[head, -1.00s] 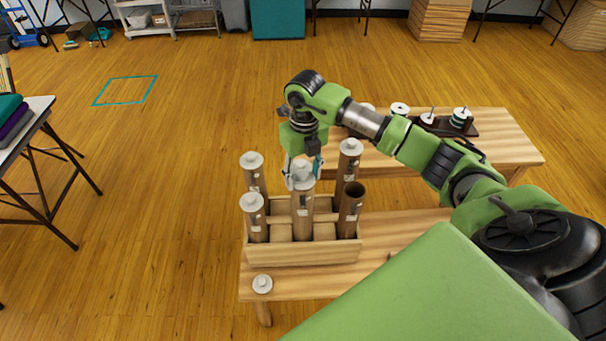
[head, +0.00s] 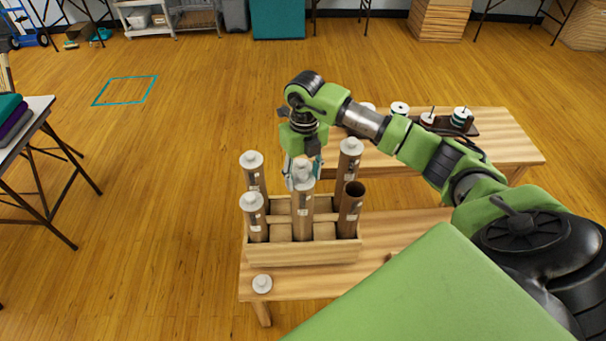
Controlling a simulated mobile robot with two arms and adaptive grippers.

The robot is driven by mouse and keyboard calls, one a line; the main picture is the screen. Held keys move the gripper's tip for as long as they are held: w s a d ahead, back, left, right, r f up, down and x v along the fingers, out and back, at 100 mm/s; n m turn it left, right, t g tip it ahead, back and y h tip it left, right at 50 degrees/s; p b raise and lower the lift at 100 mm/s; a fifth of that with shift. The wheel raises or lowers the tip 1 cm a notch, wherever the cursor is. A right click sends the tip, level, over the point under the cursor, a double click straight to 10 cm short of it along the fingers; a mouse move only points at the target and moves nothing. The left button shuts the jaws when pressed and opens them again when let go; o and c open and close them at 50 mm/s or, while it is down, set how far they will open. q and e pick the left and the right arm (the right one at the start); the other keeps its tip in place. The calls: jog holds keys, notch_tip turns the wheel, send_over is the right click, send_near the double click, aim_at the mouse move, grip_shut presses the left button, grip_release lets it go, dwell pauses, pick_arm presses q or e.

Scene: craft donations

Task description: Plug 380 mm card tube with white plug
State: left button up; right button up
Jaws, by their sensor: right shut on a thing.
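In the head view, several brown card tubes stand upright in a wooden rack. My right gripper (head: 303,172) points down at the top of the front middle tube (head: 303,218) and is shut on a white plug (head: 301,184). The plug is at that tube's mouth; I cannot tell how deep it sits. The front right tube (head: 350,212) has a dark open mouth. The front left (head: 256,220), back left (head: 255,180) and back right (head: 347,170) tubes carry white plugs. Tube lengths on the labels are too small to read. My left gripper is out of view.
The wooden rack (head: 305,252) stands on a wooden bench (head: 395,228). A loose white plug (head: 262,284) lies on the bench's front left corner. A second bench (head: 510,150) behind holds spools (head: 400,108). A dark-legged table (head: 38,112) stands at left. Floor left of the rack is clear.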

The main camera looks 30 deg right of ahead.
aim_at(304, 174)
jog(key=shift+f, duration=0.4)
jog(key=o, duration=0.5)
jog(key=shift+r, duration=0.15)
jog(key=shift+d+r+p, duration=0.1)
jog(key=shift+r+p, duration=3.3)
jog(key=shift+r, duration=2.05)
